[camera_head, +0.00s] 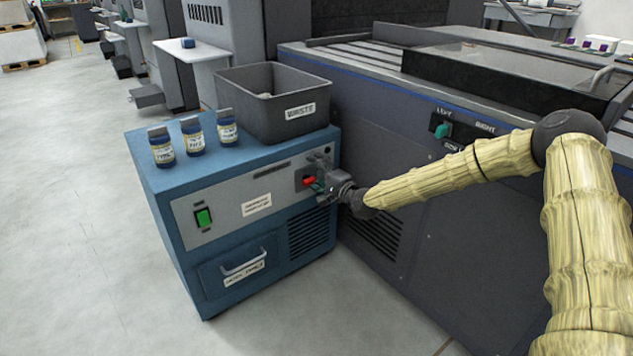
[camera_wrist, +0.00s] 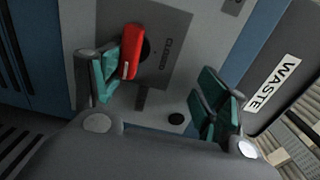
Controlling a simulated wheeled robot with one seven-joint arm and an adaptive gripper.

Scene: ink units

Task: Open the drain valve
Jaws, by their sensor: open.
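The drain valve's red lever (camera_head: 309,181) is on the front panel of the blue cabinet (camera_head: 165,205), near its upper right corner. In the wrist view, the red lever (camera_wrist: 130,50) lies close beside the left finger's teal pad, over a grey plate marked "CLOSED" (camera_wrist: 170,60). My gripper (camera_head: 322,188) is in front of the panel at the lever. In the wrist view, my gripper (camera_wrist: 160,85) is open, with the lever toward the left side of its gap. I cannot tell whether the finger touches the lever. Part of the valve is hidden behind the fingers.
The large grey press (camera_head: 400,130) stands close on the right. The floor at left is clear.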

